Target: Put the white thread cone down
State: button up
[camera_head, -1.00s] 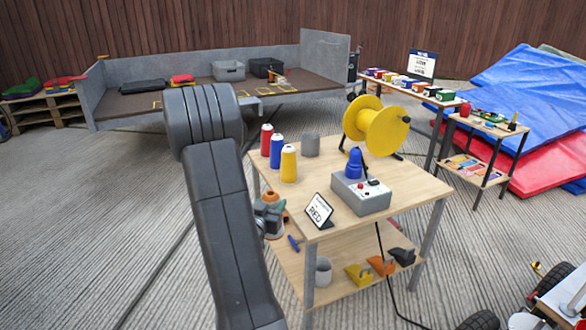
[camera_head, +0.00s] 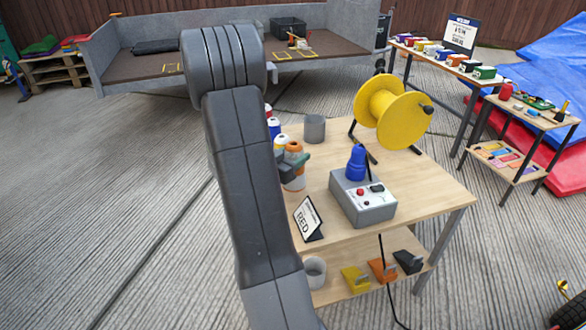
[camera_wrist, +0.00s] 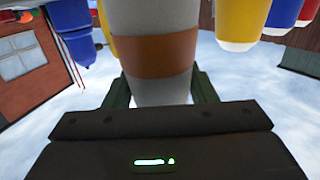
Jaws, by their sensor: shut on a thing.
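My gripper (camera_wrist: 160,92) is shut on the white thread cone, which looks grey-white with an orange-brown band in the wrist view (camera_wrist: 155,18). The blue cone (camera_head: 274,127) and red cone (camera_head: 268,108) stand behind, in a row with the yellow one.
A grey cup (camera_head: 314,128), a yellow reel (camera_head: 375,108), a grey control box (camera_head: 362,205) with a blue dome (camera_head: 356,162), and a small sign reading RED (camera_head: 308,217) stand on the table.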

jog(key=shift+f+b, duration=0.5)
jog(key=shift+f, duration=1.6)
jog(key=shift+f, duration=0.1)
jog(key=shift+f, duration=0.15)
jog(key=o, duration=1.1)
jog(key=shift+o, duration=0.2)
jog(key=p+v, duration=0.1)
jog(key=v, duration=1.1)
jog(key=shift+r, duration=0.25)
